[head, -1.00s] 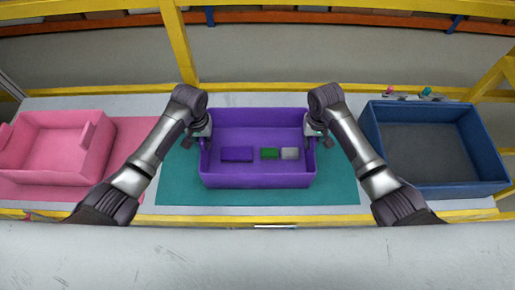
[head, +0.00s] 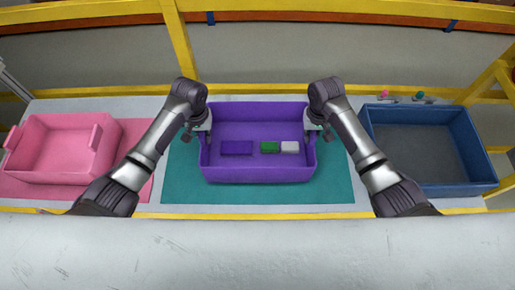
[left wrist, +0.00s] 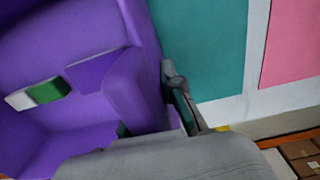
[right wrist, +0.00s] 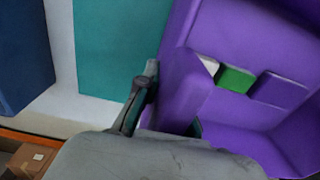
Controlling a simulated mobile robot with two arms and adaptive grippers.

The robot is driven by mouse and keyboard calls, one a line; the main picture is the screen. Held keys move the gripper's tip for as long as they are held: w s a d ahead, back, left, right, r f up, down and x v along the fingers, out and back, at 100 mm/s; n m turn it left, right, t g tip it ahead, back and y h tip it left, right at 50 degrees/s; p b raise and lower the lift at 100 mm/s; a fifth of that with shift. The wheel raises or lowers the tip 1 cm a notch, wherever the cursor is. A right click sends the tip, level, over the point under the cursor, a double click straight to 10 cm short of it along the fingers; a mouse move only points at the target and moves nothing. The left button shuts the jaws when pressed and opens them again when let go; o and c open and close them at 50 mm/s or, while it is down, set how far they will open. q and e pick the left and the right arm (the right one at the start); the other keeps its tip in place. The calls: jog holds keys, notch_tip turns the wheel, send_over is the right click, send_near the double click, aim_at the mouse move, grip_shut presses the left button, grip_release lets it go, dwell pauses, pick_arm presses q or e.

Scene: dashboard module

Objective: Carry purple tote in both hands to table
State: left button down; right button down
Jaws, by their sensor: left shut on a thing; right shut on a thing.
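The purple tote (head: 258,174) is upright over the teal mat (head: 335,185) in the middle of the head view. It holds a purple block (head: 237,148), a green block (head: 270,147) and a white block (head: 290,146). My left gripper (head: 204,141) is shut on the tote's left side wall. My right gripper (head: 314,140) is shut on its right side wall. Both wrist views show the tote walls (left wrist: 140,85) (right wrist: 183,100) at the grippers, with fingertips partly hidden. I cannot tell whether the tote's underside touches the mat.
A pink tote (head: 70,168) on a pink mat (head: 135,145) stands to the left. A blue tote (head: 450,188) stands to the right, with small pink and teal items behind it. Yellow rails (head: 260,216) run along the front and back, with a yellow post (head: 181,50) behind.

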aim_at(306, 149)
pick_arm(q)
jog(key=shift+f, duration=0.1)
pick_arm(e)
jog(key=shift+d+f, duration=0.1)
